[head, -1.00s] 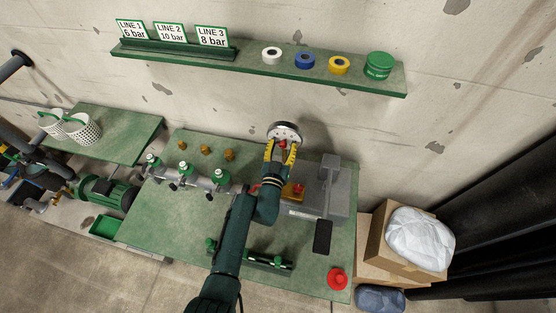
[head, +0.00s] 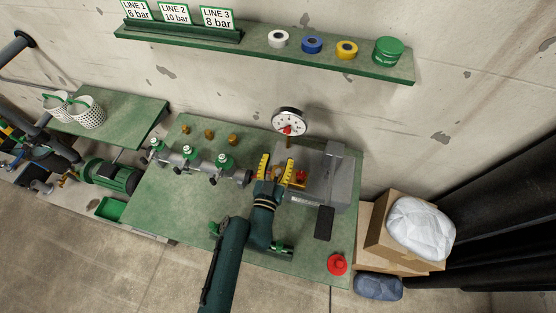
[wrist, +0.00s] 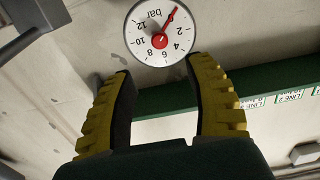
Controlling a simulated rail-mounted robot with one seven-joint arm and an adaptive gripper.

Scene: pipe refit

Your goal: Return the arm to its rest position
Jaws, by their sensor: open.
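My gripper (head: 276,170) is open and empty above the green workbench (head: 185,222), its yellow-padded fingers spread apart. A round pressure gauge (head: 290,122) with a white dial and red centre stands beyond the fingertips, apart from them. In the wrist view the gauge (wrist: 160,33) shows upside down past my open fingers, with a gap between. Its red needle points near the low end of the bar scale. My arm comes in from the bottom and hides part of the bench and of a green fixture (head: 282,250).
A grey machine block (head: 322,172) stands right of my gripper, with a red button (head: 337,264) near the bench's right corner. A pipe with green valves (head: 188,160) lies left. A shelf (head: 260,58) with tape rolls runs above. Boxes (head: 395,240) stand right.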

